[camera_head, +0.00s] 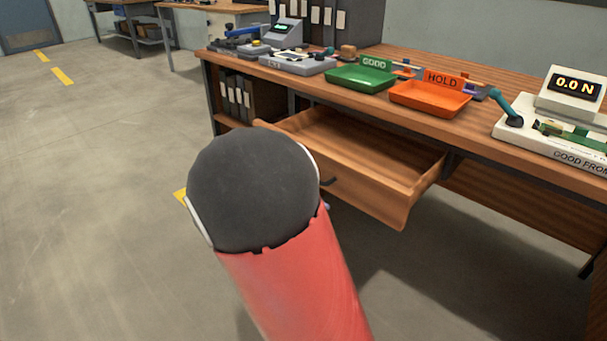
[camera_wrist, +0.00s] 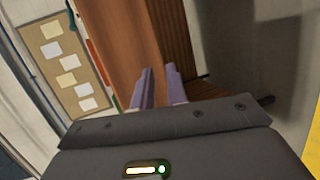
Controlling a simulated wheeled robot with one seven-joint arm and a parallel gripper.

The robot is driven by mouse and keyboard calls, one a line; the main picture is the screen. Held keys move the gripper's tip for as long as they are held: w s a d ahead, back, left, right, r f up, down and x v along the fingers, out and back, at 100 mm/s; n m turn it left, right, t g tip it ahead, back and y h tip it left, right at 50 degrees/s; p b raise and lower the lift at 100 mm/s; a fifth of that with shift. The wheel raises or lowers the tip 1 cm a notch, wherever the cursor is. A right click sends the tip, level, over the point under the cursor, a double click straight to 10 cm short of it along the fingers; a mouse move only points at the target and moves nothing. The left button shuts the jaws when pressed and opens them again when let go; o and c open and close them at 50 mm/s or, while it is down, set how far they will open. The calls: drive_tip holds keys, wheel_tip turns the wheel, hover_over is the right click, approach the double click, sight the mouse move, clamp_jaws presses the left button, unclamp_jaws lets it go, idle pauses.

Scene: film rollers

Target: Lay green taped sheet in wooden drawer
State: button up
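The wooden drawer (camera_head: 385,200) is pulled out under the bench in the head view. The part of its inside that shows is bare. My gripper (camera_wrist: 158,69) shows in the wrist view with two purple-grey fingers a small gap apart and nothing seen between them. Brown wood lies beyond the fingertips. In the head view my red arm and its dark joint hide most of my gripper and the drawer's left front. I cannot make out a green taped sheet for sure; a green piece (camera_head: 572,134) sits on the white force tester (camera_head: 512,128) at the right.
The wooden bench (camera_head: 480,135) carries a green GOOD tray (camera_head: 360,79), an orange HOLD tray (camera_head: 430,98) and grey devices (camera_head: 297,64) at the back left. Binders (camera_head: 237,96) stand on a shelf under it. The floor (camera_head: 90,200) at left is clear.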

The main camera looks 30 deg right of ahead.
drive_tip(key=w+a+r+n+t+h, duration=0.1)
drive_tip(key=w+a+n+t+h, duration=0.25)
drive_tip(key=w+t, duration=0.35)
drive_tip(key=shift+g+h, duration=0.25)
drive_tip(key=shift+g, duration=0.15)
drive_tip(key=x, duration=0.3)
drive_tip(key=w+x, duration=0.1)
drive_tip(key=x, duration=0.3)
drive_tip(key=shift+w+p, duration=0.2)
drive_tip(key=shift+p, duration=0.2)
clamp_jaws()
